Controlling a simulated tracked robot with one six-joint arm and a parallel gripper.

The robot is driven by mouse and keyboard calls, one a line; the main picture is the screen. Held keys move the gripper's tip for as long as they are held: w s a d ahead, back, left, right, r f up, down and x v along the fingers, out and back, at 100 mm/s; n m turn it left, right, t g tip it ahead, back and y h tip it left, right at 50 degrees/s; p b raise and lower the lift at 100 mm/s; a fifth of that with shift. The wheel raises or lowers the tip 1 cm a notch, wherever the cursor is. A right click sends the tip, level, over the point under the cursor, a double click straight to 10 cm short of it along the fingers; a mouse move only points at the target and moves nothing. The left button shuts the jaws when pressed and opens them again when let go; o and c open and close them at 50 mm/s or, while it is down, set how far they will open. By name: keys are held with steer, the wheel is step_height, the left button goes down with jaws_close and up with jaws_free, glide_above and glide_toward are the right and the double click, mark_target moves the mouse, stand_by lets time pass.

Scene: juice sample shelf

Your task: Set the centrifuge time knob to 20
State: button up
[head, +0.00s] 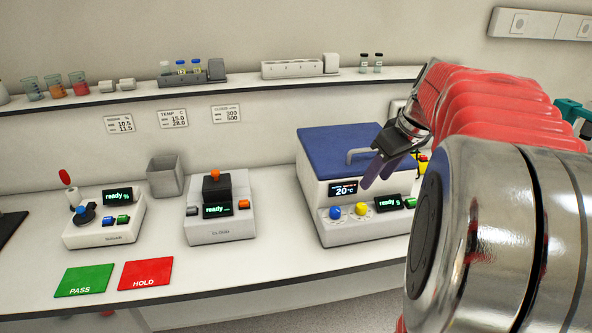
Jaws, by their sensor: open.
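The centrifuge (322,187) stands on the bench right of the middle, with its blue lid (340,143) closed and a grey handle on it. Its front bears a blue knob (336,212) and a yellow knob (361,209). Their dial marks are too small to read, and I cannot tell which is the time knob. A display (343,189) reads 20 °C, and a smaller screen (388,203) reads "ready". My gripper (376,178) is open and empty, its dark fingers pointing down in front of the lid, above the yellow knob. My arm hides the centrifuge's right side.
Green PASS (84,281) and red HOLD (146,274) mats lie in front. A shelf (240,84) holding beakers, vials and racks runs behind.

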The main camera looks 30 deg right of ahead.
mark_target(362, 205)
steer(key=shift+s+d, duration=0.15)
steer(key=shift+d, duration=1.1)
steer(key=shift+f, duration=0.2)
steer(key=x, duration=1.3)
steer(key=shift+w+a+f, duration=0.1)
steer(key=shift+w+f, duration=0.1)
steer(key=shift+f, duration=0.05)
steer(key=shift+c, duration=0.3)
steer(key=c, duration=1)
steer(key=shift+o, duration=0.2)
